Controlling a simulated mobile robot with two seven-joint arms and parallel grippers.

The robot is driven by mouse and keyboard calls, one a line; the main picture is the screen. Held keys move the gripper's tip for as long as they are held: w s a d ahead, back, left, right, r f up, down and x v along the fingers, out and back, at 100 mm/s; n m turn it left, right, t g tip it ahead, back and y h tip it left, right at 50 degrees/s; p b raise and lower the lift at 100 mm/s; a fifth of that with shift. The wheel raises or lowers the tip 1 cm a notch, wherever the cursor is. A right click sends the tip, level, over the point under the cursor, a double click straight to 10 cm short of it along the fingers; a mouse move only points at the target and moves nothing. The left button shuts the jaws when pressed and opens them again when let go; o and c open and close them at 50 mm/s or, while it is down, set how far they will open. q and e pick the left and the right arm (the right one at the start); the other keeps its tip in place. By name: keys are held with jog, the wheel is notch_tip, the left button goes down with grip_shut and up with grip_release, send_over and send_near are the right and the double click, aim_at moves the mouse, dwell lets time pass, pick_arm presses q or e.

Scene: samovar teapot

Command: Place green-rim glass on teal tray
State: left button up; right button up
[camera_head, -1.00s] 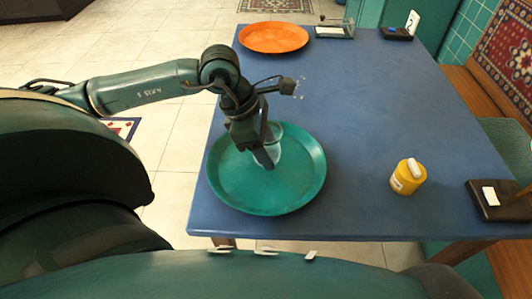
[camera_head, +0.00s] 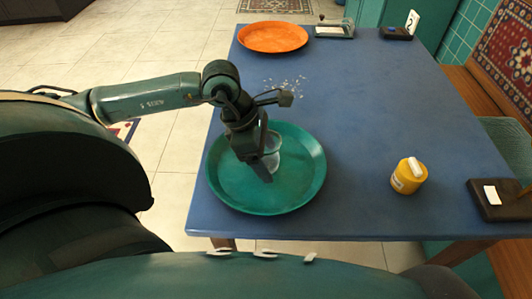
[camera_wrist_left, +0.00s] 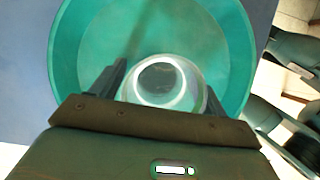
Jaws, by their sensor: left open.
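The teal tray (camera_head: 235,195) lies on the near left part of the blue table. A clear glass (camera_head: 273,150) stands on the tray, partly hidden behind my left gripper (camera_head: 266,170). In the left wrist view the glass (camera_wrist_left: 165,80) appears upright on the tray (camera_wrist_left: 235,50), seen from above. My left gripper (camera_wrist_left: 160,85) is open there, with one finger on each side of the glass. I cannot tell whether a finger touches it. The rim's green colour is not clear in these views. My right gripper is not in view.
An orange tray (camera_head: 273,37) lies at the table's far left. A yellow container (camera_head: 408,176) stands to the right, and a dark block with a white label (camera_head: 497,200) sits at the right edge. Small white bits (camera_head: 288,82) lie behind the tray. The middle of the table (camera_head: 365,110) is clear.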

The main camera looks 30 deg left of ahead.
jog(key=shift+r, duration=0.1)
pick_arm(q)
jog(key=shift+r+p, duration=0.3)
jog(key=shift+p, duration=0.05)
jog(key=v, duration=1.1)
jog(key=shift+a+r, duration=0.2)
jog(key=shift+r, duration=0.15)
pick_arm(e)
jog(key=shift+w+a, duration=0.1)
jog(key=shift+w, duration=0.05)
